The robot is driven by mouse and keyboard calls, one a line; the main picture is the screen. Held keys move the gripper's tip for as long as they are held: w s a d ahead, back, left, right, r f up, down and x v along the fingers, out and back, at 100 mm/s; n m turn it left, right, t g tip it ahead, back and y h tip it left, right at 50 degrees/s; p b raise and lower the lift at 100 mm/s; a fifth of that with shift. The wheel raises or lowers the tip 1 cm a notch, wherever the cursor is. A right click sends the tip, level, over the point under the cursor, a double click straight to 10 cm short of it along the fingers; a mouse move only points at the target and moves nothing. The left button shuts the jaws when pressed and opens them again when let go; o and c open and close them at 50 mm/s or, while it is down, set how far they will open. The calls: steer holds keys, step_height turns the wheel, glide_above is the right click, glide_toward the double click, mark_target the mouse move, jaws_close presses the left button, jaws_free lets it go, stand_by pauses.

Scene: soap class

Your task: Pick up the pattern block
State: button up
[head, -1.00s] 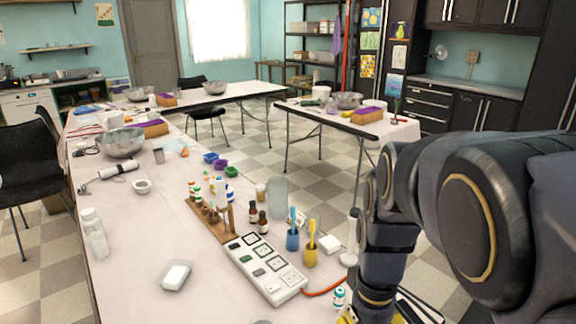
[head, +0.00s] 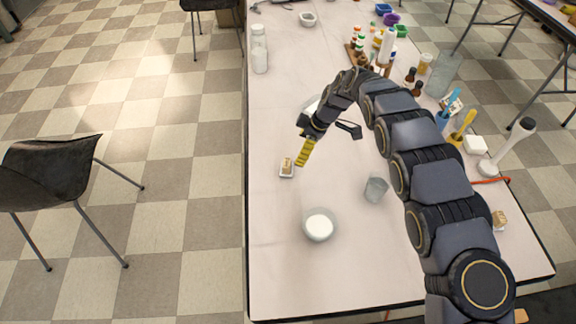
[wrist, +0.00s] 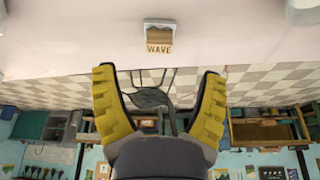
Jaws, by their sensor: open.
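A small pattern block (head: 286,167), pale with a tan wooden face, lies near the left edge of the white table (head: 275,260). In the wrist view, which shows the room upside down, the block (wrist: 159,38) bears the word "WAVE" and sits beyond the fingertips, roughly centred between them. My gripper (head: 304,152) has yellow fingers and is just right of the block in the head view. In the wrist view my gripper (wrist: 158,74) is open, with nothing between its fingers. The block is apart from the fingers.
A bowl with white contents (head: 319,225) stands in front of the block, and a clear cup (head: 376,189) is to the right. Another small wooden block (head: 499,218) lies near the right edge. The front-left table is clear.

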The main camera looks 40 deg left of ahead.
mark_target(289, 163)
steer(key=shift+s+a+f+n, duration=0.3)
steer(key=shift+s+a+f, duration=0.2)
steer(key=shift+a+f, duration=0.2)
steer(key=x, duration=0.7)
steer(key=shift+w+f, duration=0.1)
steer(key=shift+w, duration=0.05)
steer(key=shift+d, duration=0.1)
steer(key=c, duration=1.2)
